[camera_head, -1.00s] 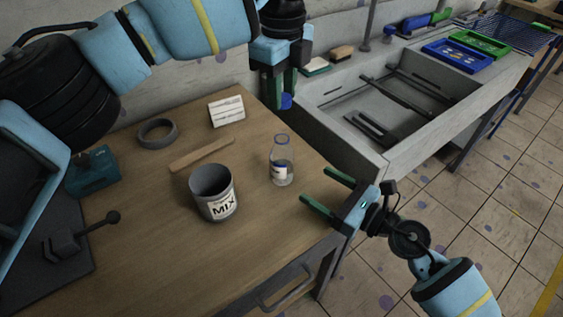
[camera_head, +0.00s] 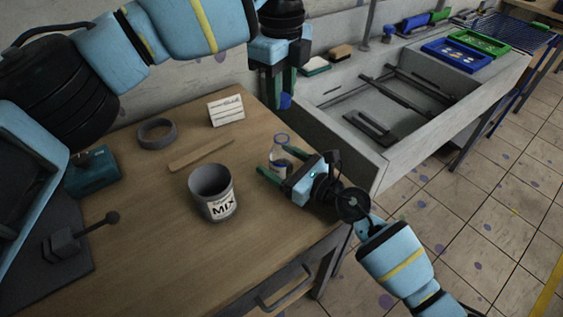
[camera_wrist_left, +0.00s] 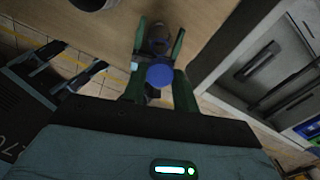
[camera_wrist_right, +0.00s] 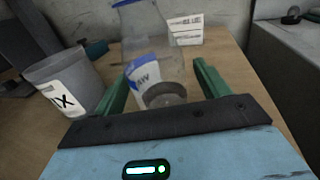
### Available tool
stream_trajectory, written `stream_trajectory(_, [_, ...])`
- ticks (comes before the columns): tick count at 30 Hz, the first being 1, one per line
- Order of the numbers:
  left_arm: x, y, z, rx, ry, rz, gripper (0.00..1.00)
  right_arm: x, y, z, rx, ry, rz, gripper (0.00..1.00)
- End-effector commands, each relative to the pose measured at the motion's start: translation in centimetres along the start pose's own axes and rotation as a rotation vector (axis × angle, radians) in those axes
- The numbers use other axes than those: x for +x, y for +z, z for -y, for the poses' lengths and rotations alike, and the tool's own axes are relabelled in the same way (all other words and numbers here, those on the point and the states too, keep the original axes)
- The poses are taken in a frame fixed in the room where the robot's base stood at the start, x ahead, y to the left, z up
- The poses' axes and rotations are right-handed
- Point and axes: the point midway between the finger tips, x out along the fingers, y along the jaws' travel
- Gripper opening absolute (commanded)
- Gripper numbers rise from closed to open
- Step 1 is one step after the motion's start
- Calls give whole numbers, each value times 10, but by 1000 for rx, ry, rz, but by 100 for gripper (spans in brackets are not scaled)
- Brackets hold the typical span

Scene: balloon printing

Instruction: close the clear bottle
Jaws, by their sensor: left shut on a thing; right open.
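The clear bottle (camera_head: 281,146) stands upright and uncapped on the wooden table, with a blue rim at its mouth. In the right wrist view the bottle (camera_wrist_right: 150,45) is between the fingers of my right gripper (camera_wrist_right: 160,85), which is open around it. That gripper also shows in the head view (camera_head: 274,164). My left gripper (camera_head: 283,92) is above and behind the bottle, shut on a blue cap (camera_head: 286,101). The cap (camera_wrist_left: 160,76) also shows in the left wrist view, between the fingertips, held well apart from the bottle.
A grey MIX can (camera_head: 213,195) stands left of the bottle. A wooden stick (camera_head: 201,155), a dark ring (camera_head: 157,134) and a white card (camera_head: 226,111) are behind it. A grey sink (camera_head: 400,105) adjoins the table on the right.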

Motion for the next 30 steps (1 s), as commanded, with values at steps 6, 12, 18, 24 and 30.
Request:
stream_trajectory(6, [0, 0, 0, 0, 0, 0, 5, 1, 0, 0, 0, 1, 0, 74])
stream_trajectory(12, [0, 0, 0, 0, 0, 0, 5, 1, 0, 0, 0, 1, 0, 60])
stream_trajectory(18, [0, 0, 0, 0, 0, 0, 5, 1, 0, 0, 0, 1, 0, 34])
stream_trajectory(24, [0, 0, 0, 0, 0, 0, 5, 1, 0, 0, 0, 1, 0, 8])
stream_trajectory(30, [14, 0, 0, 0, 3, -2, 5, 1, 0, 0, 0, 0, 0, 8])
